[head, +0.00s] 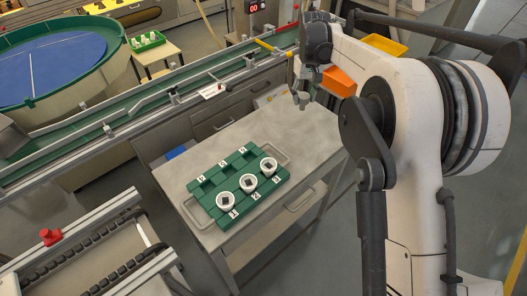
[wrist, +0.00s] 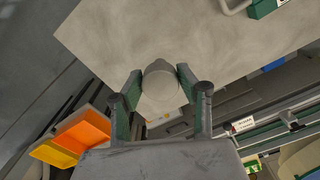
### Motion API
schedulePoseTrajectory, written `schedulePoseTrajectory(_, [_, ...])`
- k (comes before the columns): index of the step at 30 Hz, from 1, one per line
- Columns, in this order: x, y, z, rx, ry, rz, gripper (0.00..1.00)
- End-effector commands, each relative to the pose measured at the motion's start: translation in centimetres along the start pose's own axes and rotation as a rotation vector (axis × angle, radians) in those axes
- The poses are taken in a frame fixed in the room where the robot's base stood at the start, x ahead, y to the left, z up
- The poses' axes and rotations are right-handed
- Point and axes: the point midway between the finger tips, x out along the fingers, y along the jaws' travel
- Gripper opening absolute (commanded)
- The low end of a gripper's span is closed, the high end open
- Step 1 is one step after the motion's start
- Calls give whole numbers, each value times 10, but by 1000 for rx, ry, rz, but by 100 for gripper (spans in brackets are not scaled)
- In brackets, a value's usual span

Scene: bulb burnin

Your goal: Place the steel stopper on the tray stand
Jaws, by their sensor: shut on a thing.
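My gripper (head: 301,93) is over the far end of a grey-topped stand (head: 300,130) in the head view. In the wrist view my gripper (wrist: 160,76) has a finger on each side of the steel stopper (wrist: 161,84), a plain grey round piece, and is shut on it. The bare stand top (wrist: 215,40) shows beyond the stopper. Whether the stopper touches the top is hard to tell. A green tray (head: 207,187) with metal handles lies on the near part of the stand and holds several white ring-shaped pieces with dark centres.
The stand top between tray and gripper is clear. A conveyor (head: 190,90) runs behind the stand. Orange (head: 340,80) and yellow (head: 385,45) bins are right of my gripper. A roller frame (head: 90,255) with a red button stands at lower left.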

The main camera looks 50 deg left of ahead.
Motion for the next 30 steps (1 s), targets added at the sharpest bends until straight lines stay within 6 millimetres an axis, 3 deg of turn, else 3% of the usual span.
schedulePoseTrajectory(3, [-2,-22,-11,-35,0,0,4])
schedulePoseTrajectory(7, [1,-22,-14,-46,0,0,4])
schedulePoseTrajectory(21, [53,64,-3,-44,0,0,4])
schedulePoseTrajectory(30, [69,87,0,-46,0,0,4])
